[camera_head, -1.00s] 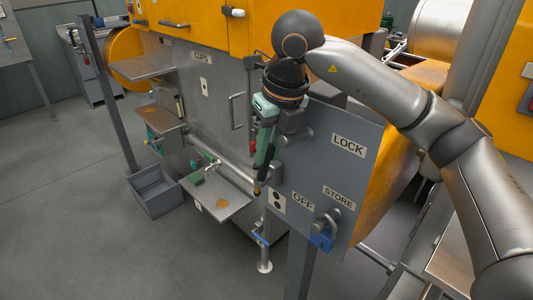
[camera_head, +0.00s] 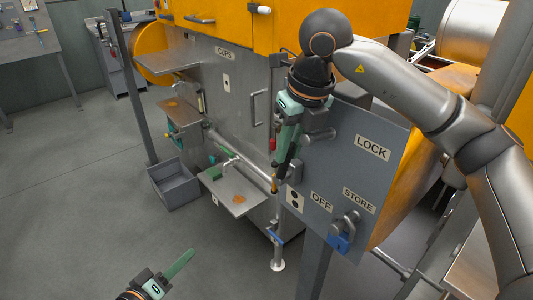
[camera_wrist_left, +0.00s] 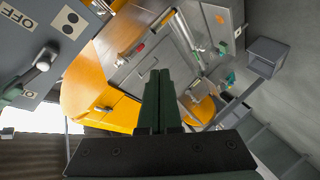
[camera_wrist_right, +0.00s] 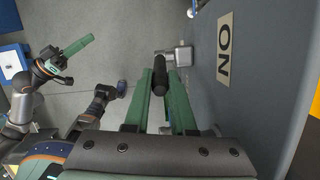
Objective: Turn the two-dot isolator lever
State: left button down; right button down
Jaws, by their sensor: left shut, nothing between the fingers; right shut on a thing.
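The two-dot label (camera_head: 294,197) is on the grey panel, left of the OFF label (camera_head: 321,202); it also shows in the left wrist view (camera_wrist_left: 71,22). My right gripper (camera_head: 283,155) points down at the panel's left edge, above that label. In the right wrist view its green fingers (camera_wrist_right: 162,100) are closed around a dark lever handle (camera_wrist_right: 158,78), next to a grey block by the ON label (camera_wrist_right: 225,47). The fingers largely hide the lever in the head view. My left gripper (camera_head: 178,265) is shut and empty, low at the bottom left, away from the panel.
A blue padlock (camera_head: 340,243) hangs below the STORE label (camera_head: 359,200); LOCK is above. A grey peg (camera_head: 318,134) sticks out close to my right gripper. A steel tray (camera_head: 236,192) and grey bin (camera_head: 174,184) stand left. The floor at lower left is clear.

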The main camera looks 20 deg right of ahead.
jog(key=shift+r, duration=0.1)
pick_arm(q)
jog(key=w+d+r+m+g+h, duration=0.1)
jog(key=d+r+g+h, duration=0.25)
jog(key=r, duration=0.85)
jog(key=w+d+r+g+h, duration=0.15)
jog(key=d+r+h, duration=0.3)
jog(key=r, duration=0.75)
jog(key=s+d+f+y, duration=0.1)
jog(key=d, duration=1)
jog(key=shift+d+g, duration=0.3)
jog(key=shift+d, duration=0.1)
jog(key=shift+f, duration=0.1)
